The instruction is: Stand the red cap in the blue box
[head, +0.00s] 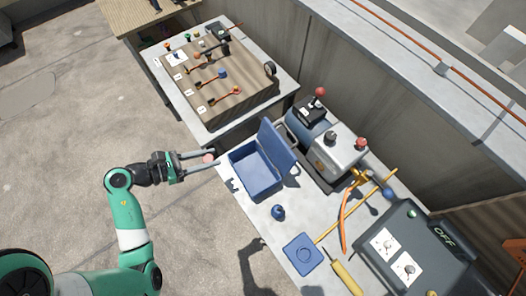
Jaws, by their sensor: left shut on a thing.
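The red cap (208,158) is small and pinkish red. It sits between the fingers of my left gripper (207,160), which is shut on it. The gripper comes from the left and holds the cap in the air, left of the blue box. The blue box (243,182) stands on the pale table with its lid (277,146) open and tilted back to the right. Its inside looks empty from here. Part of its floor is in shade. My right gripper does not show.
A machine with a red knob (361,143) stands right of the box. A blue round piece (278,212), a blue square plate (303,254), a yellow rod (336,226) and a grey OFF panel (408,250) lie nearer. A wooden board (200,118) with tools lies on the table behind.

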